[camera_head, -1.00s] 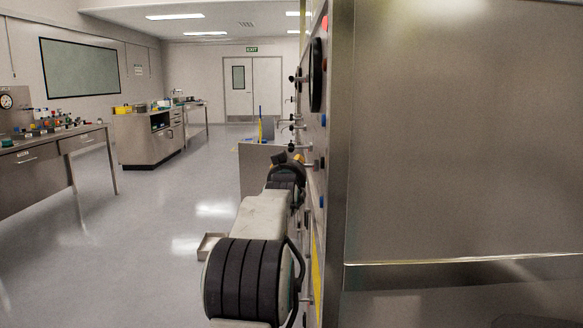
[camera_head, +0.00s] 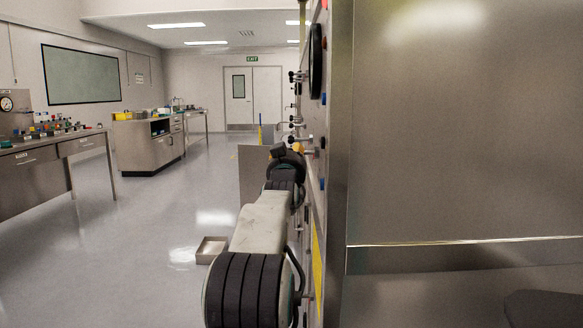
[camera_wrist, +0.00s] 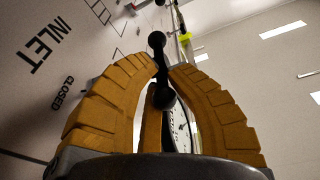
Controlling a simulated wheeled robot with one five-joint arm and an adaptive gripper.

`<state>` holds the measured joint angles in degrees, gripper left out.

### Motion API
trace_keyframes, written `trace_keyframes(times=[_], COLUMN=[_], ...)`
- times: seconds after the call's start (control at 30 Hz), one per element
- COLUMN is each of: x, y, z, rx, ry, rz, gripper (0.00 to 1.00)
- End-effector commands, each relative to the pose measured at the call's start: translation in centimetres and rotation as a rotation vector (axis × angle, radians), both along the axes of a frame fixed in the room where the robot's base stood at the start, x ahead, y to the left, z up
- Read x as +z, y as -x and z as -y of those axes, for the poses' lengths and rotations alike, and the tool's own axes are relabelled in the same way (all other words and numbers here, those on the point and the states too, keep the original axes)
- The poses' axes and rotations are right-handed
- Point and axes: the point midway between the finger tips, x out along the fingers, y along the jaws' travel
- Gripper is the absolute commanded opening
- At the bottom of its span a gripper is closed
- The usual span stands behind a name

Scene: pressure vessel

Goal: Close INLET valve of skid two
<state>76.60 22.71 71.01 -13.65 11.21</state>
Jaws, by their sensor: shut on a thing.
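In the wrist view, my gripper (camera_wrist: 166,70) has its orange ribbed fingers closed around a black valve handle (camera_wrist: 157,41) with rounded ends. One end sticks out past the fingertips and the other sits between the fingers. The grey panel beside it bears a black INLET label (camera_wrist: 46,47) and, nearer the gripper, the word CLOSED (camera_wrist: 63,93). In the head view, my gripper (camera_head: 287,150) is at the panel's side, mostly hidden behind my arm, and the handle cannot be made out there.
A round gauge (camera_wrist: 181,128) shows behind the fingers. Several other handles stick out of the panel (camera_head: 297,76). A large steel cabinet wall (camera_head: 460,130) fills the right. A small metal tray (camera_head: 210,249) lies on the floor. Open floor lies left, up to the benches (camera_head: 148,142).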

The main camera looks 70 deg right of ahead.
Motion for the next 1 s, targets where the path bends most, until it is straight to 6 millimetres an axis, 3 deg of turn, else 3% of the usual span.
trace_keyframes(times=[0.03, 0.1, 0.53, 0.97, 1.0], x=[-1.40, -1.52, -1.63, -1.43, -1.45], y=[-0.18, -0.18, -0.14, -0.12, -0.13], z=[0.15, 0.18, 0.27, 0.30, 0.31], rx=[0.002, 0.002, 0.006, 0.006, 0.007], ry=[0.005, 0.030, 0.197, 0.214, 0.213], rz=[0.002, 0.010, 0.064, 0.071, 0.070], gripper=[0.00, 0.00, 0.00, 0.00, 0.18])
